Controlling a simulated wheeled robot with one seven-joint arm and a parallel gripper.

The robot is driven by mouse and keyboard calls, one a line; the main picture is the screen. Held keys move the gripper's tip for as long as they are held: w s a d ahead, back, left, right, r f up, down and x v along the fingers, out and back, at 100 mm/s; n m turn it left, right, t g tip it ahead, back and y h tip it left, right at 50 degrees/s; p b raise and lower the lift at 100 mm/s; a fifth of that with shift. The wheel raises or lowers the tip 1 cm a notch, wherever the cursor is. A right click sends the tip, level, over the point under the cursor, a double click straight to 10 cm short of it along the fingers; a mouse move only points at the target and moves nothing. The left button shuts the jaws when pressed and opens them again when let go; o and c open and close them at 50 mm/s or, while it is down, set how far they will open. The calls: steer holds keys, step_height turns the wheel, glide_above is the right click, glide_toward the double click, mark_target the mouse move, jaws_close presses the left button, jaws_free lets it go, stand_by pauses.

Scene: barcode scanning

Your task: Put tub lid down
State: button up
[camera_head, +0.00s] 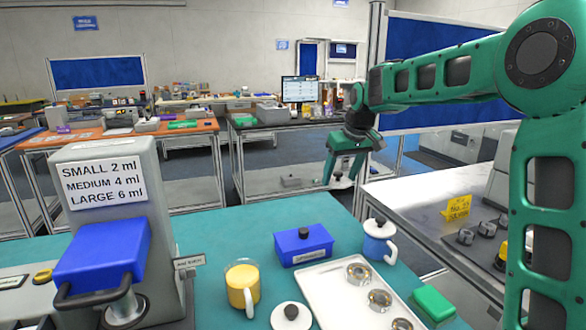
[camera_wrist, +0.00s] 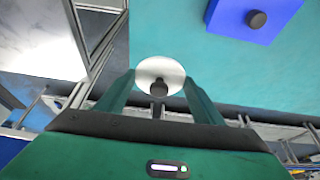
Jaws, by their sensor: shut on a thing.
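My gripper (camera_head: 341,181) hangs in the air beyond the far right edge of the teal table, above the floor gap. It is shut on a round white lid (camera_wrist: 147,69) with a dark knob; in the wrist view the knob (camera_wrist: 159,88) sits between the green fingers. In the head view the held lid is small and hard to make out. A second white lid (camera_head: 281,318) with a black knob lies on the table at the front. A blue box (camera_head: 305,251) with a black knob on top stands on the table; it also shows in the wrist view (camera_wrist: 234,14).
A yellow mug (camera_head: 242,288), a white tray (camera_head: 326,294) with metal rings, a white-and-blue pot (camera_head: 379,246) and a green block (camera_head: 433,304) stand on the teal table (camera_head: 220,232). A dispenser (camera_head: 85,185) is at left. Table is clear behind the blue box.

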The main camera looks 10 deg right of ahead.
steer(key=d+f+m+h, duration=0.1)
steer(key=d+f+m, duration=0.1)
steer(key=d, duration=0.8)
steer(key=s+d+f+m+h, duration=0.1)
steer(key=d+f+m, duration=0.1)
steer(key=d, duration=0.9)
steer(key=shift+s+f+m, duration=0.2)
steer(key=shift+m, duration=0.5)
